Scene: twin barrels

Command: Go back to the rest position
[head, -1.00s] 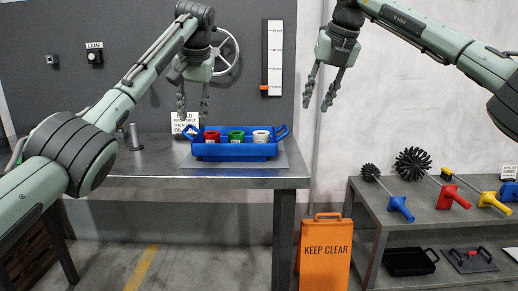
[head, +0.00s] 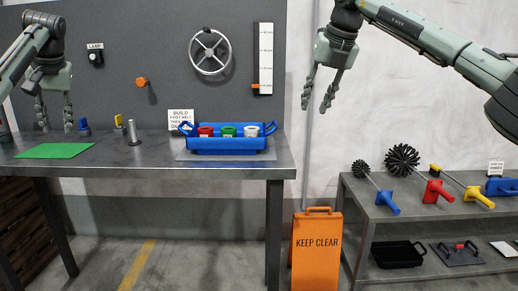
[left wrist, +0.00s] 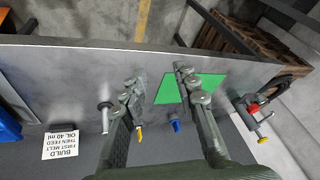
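My left gripper (head: 54,115) hangs open and empty at the left of the head view, above the bench near a green mat (head: 50,151). In the left wrist view its two fingers (left wrist: 160,92) are spread apart with nothing between them, and the green mat (left wrist: 212,90) lies below. My right gripper (head: 317,98) hangs open and empty in front of the white wall, right of the bench. A blue tray (head: 232,144) on the bench holds a red cup (head: 206,131), a green cup (head: 228,131) and a white cup (head: 251,131).
A metal post (head: 133,133) stands on the bench (head: 150,171) between mat and tray. A handwheel (head: 210,52) is on the grey panel. An orange sign (head: 316,250) stands on the floor. A shelf (head: 360,194) at the right holds brushes.

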